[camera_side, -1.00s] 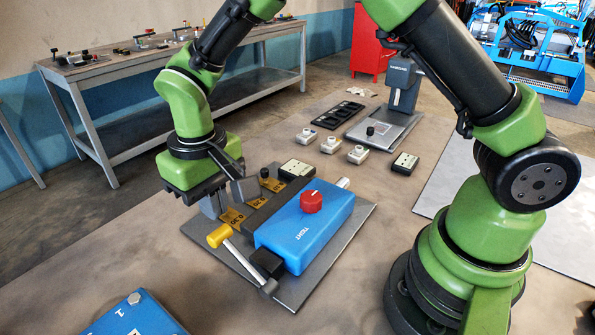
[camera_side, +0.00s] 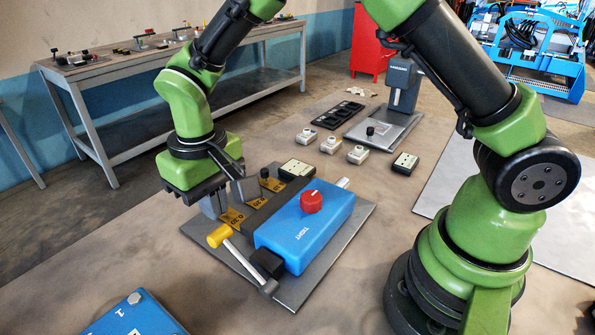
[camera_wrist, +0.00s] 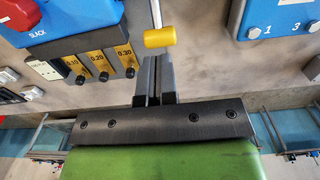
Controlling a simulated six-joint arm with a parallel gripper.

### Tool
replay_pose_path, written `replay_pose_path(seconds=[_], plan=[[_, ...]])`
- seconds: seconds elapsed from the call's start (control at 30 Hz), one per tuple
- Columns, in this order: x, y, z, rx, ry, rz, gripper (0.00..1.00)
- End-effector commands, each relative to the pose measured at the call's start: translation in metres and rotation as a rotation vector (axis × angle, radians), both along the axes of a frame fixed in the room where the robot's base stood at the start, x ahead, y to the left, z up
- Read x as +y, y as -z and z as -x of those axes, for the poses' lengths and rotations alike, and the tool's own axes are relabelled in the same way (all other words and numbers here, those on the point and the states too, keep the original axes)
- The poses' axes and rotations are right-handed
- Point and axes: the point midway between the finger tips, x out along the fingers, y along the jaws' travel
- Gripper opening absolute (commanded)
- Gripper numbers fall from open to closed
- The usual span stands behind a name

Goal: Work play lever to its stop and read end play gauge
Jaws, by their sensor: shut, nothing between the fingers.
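A blue housing (camera_side: 312,232) with a red knob (camera_side: 312,201) stands on a grey plate. It reads TIGHT in the side view; SLACK shows on a blue housing (camera_wrist: 75,14) in the wrist view. A lever with a yellow grip (camera_side: 219,236) leans out at its near left end; the grip also shows in the wrist view (camera_wrist: 159,37). Yellow tags (camera_wrist: 98,63) marked 0.10, 0.20 and 0.30 sit on a dark bar, with black knobs. My gripper (camera_wrist: 154,62) is shut and empty, its tips close to the yellow grip. I see no clear dial reading.
Several small switch boxes (camera_side: 356,154) and a black tray (camera_side: 338,115) lie behind the plate. A grey stand (camera_side: 401,85) is farther back. Another blue box (camera_side: 135,318) stands at the front left. Bare tabletop lies left of the plate.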

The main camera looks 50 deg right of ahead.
Motion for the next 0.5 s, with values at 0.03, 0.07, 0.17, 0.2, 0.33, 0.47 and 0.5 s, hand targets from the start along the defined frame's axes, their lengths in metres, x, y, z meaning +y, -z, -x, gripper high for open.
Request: replay_pose_path(seconds=[0.03, 0.07, 0.17, 0.2, 0.33, 0.47, 0.5], plan=[[0.000, 0.000, 0.000, 0.000, 0.000, 0.000, 0.00], [0.000, 0.000, 0.000, 0.000, 0.000, 0.000, 0.00], [0.000, 0.001, 0.000, 0.000, 0.000, 0.000, 0.00], [0.000, 0.002, 0.000, 0.001, 0.000, 0.000, 0.00], [0.000, 0.007, 0.000, 0.002, 0.001, 0.000, 0.00], [0.000, 0.013, 0.000, 0.001, 0.000, 0.000, 0.00], [0.000, 0.014, 0.000, 0.001, 0.000, 0.000, 0.00]])
